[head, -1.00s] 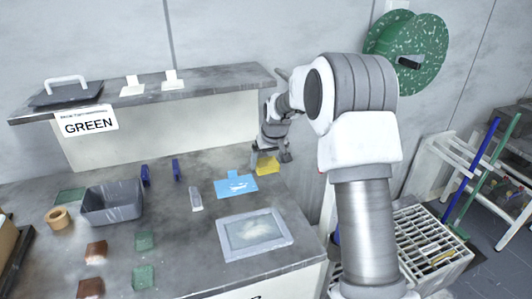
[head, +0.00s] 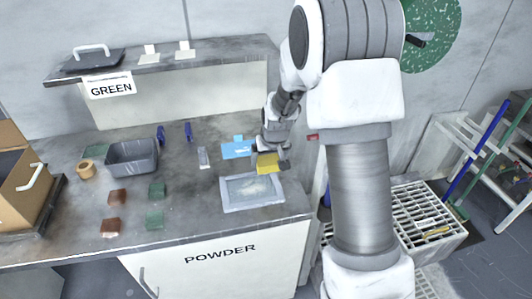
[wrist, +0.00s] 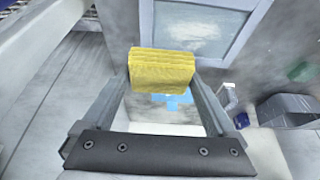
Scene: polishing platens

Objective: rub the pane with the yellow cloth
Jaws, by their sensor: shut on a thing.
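The yellow cloth (head: 268,164) is a folded pad held between the fingers of my gripper (head: 270,160). In the wrist view the cloth (wrist: 162,68) sits between the two fingertips, in front of the palm. The pane (head: 250,191) is a glass plate in a pale grey frame lying flat on the bench, with a whitish smear on its middle. The cloth is at the pane's back right edge in the head view and looks held above it; the exact gap cannot be told. In the wrist view the pane (wrist: 195,30) shows beyond the cloth, at the top.
A blue sheet (head: 236,150) lies behind the pane. A grey bin (head: 133,158), green and brown blocks (head: 156,191) and a tape roll (head: 86,170) are to the left. A raised shelf (head: 200,66) runs along the back. The bench's front edge is close to the pane.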

